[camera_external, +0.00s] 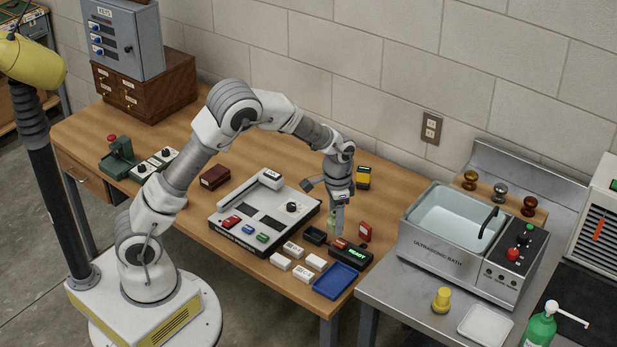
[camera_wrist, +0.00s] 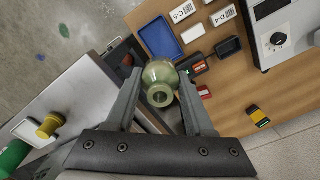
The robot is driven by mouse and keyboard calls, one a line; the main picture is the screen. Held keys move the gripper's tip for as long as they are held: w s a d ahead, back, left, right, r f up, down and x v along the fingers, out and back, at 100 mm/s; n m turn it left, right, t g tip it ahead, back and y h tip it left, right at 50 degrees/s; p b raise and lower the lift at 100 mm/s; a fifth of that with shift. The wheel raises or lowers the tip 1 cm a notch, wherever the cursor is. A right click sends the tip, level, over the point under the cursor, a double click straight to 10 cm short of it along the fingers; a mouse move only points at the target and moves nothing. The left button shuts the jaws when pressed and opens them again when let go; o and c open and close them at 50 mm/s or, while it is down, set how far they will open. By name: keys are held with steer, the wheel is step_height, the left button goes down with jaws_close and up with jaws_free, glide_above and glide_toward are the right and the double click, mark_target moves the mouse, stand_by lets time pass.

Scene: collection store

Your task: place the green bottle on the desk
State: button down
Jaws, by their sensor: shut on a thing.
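A translucent green bottle (camera_wrist: 158,76) is between the two fingers of my gripper (camera_wrist: 160,88) in the wrist view, its round mouth facing the camera. My gripper (camera_external: 338,222) is shut on it. In the external view my gripper points down over the right end of the wooden desk (camera_external: 388,205), and only a little of the bottle (camera_external: 331,217) shows beside the fingers. I cannot tell whether the bottle's base touches anything.
Near my gripper are a blue tray (camera_external: 335,281), a black device with a green display (camera_external: 352,256), a red box (camera_external: 365,231) and white labelled boxes (camera_external: 303,273). A grey console (camera_external: 240,232) lies left. The steel bench with an ultrasonic bath (camera_external: 440,250) and a green pump bottle (camera_external: 540,328) stands right.

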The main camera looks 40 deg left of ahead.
steer(key=w+a+f+n+b, duration=0.2)
steer(key=a+f+b, duration=0.15)
steer(key=a, duration=1.25)
steer(key=w+d+f+m+b, duration=0.3)
steer(key=w+d+m+b, duration=0.25)
steer(key=w+m, duration=0.35)
steer(key=w+d+f+m+b, duration=0.4)
steer(key=w+d+m+b, duration=0.15)
steer(key=m, duration=0.55)
steer(key=w+a+f, duration=0.2)
steer(key=a, duration=0.1)
steer(key=w+a+f, duration=0.2)
steer(key=w+a, duration=0.1)
steer(key=w+a+f, duration=0.2)
steer(key=a, duration=0.2)
steer(key=shift+w+f, duration=0.2)
steer(key=shift+f, duration=0.15)
steer(key=shift+f+b, duration=0.65)
steer(key=shift+f, duration=1.4)
